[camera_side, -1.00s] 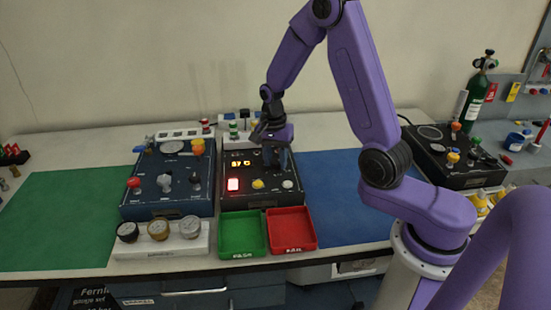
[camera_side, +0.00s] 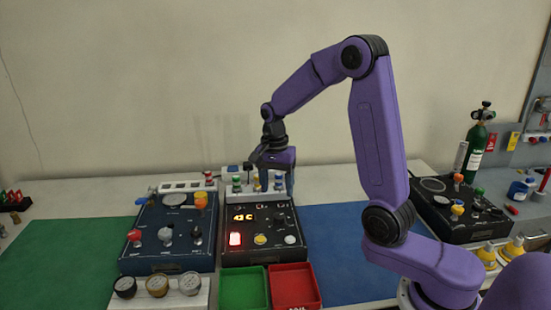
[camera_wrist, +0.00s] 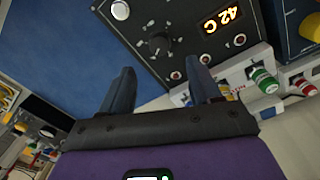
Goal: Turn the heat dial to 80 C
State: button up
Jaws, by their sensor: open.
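The heat dial (camera_wrist: 160,42) is a small black knob on the dark control box (camera_wrist: 175,15), in the top middle of the wrist view. The box's lit orange display (camera_wrist: 222,19) reads 42 C. In the side view the same display (camera_side: 243,217) is too blurred to read surely. My gripper (camera_wrist: 163,84) is open and empty, with its two fingers spread below the dial in the wrist view and not touching it. In the side view my gripper (camera_side: 276,182) hangs above the back edge of the box.
A blue box (camera_side: 168,232) with knobs stands left of the control box. Green (camera_side: 243,288) and red (camera_side: 293,286) trays sit in front. Coloured valve fittings (camera_wrist: 264,80) stand behind the box, close to my gripper. The blue mat (camera_side: 345,250) at right is clear.

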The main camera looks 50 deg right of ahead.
notch_tip(320, 180, up, 8)
jog(key=shift+w, duration=0.2)
jog(key=shift+a+r, duration=0.1)
jog(key=s+a+f+n, duration=0.2)
jog(key=s+a+n, duration=0.9)
jog(key=n, duration=0.3)
jog(key=s+f+n, duration=0.2)
jog(key=s+n, duration=0.4)
jog(key=s, duration=0.2)
jog(key=s+f+n, duration=0.2)
jog(key=s+n, duration=0.4)
jog(key=s, duration=0.3)
jog(key=shift+s+d+n+t+y, duration=0.15)
jog(key=shift+d+n+t+y, duration=0.15)
jog(key=shift+d+n+t, duration=0.1)
